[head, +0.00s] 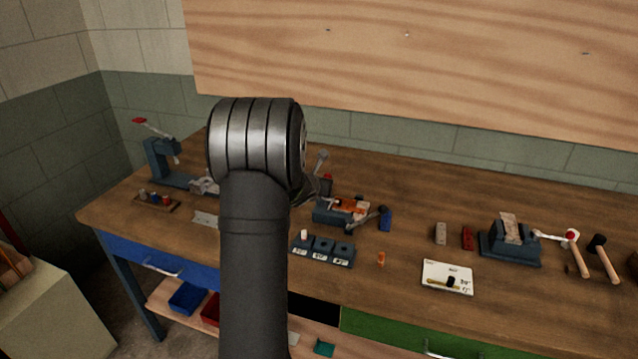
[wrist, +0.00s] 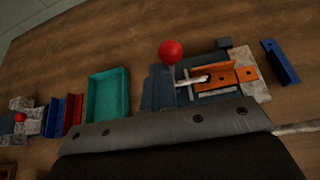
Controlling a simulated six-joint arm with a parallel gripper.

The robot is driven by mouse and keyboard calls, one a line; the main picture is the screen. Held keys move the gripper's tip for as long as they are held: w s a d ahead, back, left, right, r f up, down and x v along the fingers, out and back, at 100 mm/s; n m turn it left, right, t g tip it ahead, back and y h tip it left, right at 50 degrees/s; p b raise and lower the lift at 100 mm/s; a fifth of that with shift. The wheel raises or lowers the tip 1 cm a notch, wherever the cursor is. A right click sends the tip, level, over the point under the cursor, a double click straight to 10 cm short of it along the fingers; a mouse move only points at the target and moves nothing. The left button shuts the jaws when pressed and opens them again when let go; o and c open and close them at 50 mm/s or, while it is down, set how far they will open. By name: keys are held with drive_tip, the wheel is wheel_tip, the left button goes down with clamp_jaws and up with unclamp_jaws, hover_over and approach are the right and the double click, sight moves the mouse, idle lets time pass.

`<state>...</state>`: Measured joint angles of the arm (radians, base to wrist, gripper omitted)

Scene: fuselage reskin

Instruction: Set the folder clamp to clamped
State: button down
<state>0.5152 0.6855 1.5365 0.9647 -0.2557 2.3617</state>
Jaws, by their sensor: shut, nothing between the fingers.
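The folder (head: 328,216) is a small blue-grey bench device right of my arm in the head view. It also shows in the wrist view (wrist: 158,88), with an orange angled piece (wrist: 225,76) on it. A red ball knob (wrist: 170,50) stands on a short stem at its left part; I cannot tell from this whether the clamp is on. My gripper (wrist: 176,127) is shut and empty, a dark shape across the bottom of the wrist view. It hides the folder's front, and the knob is apart from it. In the head view my arm hides most of the gripper.
A teal tray (wrist: 108,94) and red and blue angle pieces (wrist: 65,115) lie left of the folder. A blue bracket (wrist: 280,62) lies at its right. A vise-like device (head: 510,248) and mallets stand farther right.

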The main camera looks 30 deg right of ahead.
drive_tip(key=shift+d+r, duration=0.35)
drive_tip(key=s+a, duration=0.6)
drive_tip(key=s, duration=0.1)
drive_tip(key=shift+a+f, duration=0.25)
drive_tip(key=shift+a, duration=0.15)
drive_tip(key=w+d+f, duration=0.1)
drive_tip(key=w+f, duration=0.3)
drive_tip(key=w, duration=0.8)
drive_tip(key=shift+d+n+h, duration=0.15)
drive_tip(key=shift+n+h, duration=0.15)
